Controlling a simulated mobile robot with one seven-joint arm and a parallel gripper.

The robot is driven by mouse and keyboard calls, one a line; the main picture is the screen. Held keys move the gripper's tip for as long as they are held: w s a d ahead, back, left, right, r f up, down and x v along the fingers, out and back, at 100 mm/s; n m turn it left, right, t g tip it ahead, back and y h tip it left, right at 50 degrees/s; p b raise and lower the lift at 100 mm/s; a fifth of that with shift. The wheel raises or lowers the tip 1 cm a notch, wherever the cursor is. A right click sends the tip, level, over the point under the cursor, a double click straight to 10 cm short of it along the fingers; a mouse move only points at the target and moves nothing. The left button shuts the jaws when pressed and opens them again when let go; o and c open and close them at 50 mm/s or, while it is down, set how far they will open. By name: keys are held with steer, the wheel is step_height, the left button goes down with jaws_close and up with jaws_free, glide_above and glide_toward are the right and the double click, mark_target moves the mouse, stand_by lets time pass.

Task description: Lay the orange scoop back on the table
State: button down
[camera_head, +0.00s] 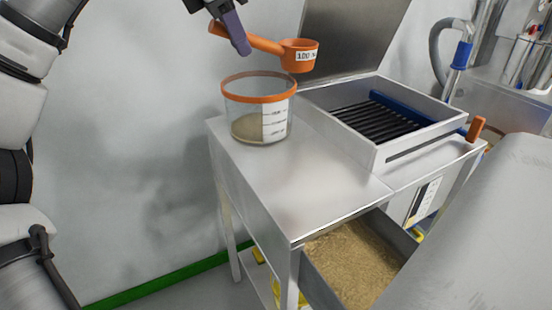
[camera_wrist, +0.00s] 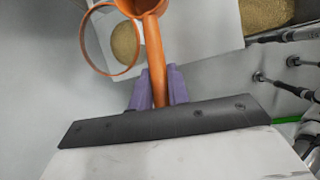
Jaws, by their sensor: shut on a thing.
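The orange scoop (camera_head: 300,57) has a round cup with a white label and a long handle. My gripper (camera_head: 238,40) has purple fingers and is shut on the scoop's handle. It holds the scoop in the air above and slightly right of the clear orange-rimmed tub. In the wrist view the scoop's handle (camera_wrist: 155,60) runs up from between the purple fingers (camera_wrist: 158,92), with the cup at the top edge. The steel table (camera_head: 290,185) lies below, with its front part bare. Whether the cup holds anything cannot be told.
The clear tub (camera_head: 258,110) with pale powder stands at the table's back left corner. A steel machine with dark bars and a blue bar (camera_head: 400,113) fills the right side, with an orange handle (camera_head: 475,129). A bin of granules (camera_head: 350,262) sits below the table's front edge.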

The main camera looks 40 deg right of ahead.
step_height(320, 180, down, 20)
steer(key=b, duration=0.4)
steer(key=shift+r, duration=0.15)
steer(key=shift+b, duration=0.3)
steer(key=shift+f, duration=0.25)
steer(key=c, duration=1.3)
jaws_free()
steer(key=shift+r, duration=0.1)
steer(key=shift+c, duration=0.2)
steer(key=p+v, duration=0.2)
steer(key=v, duration=1)
steer(key=shift+r, duration=0.15)
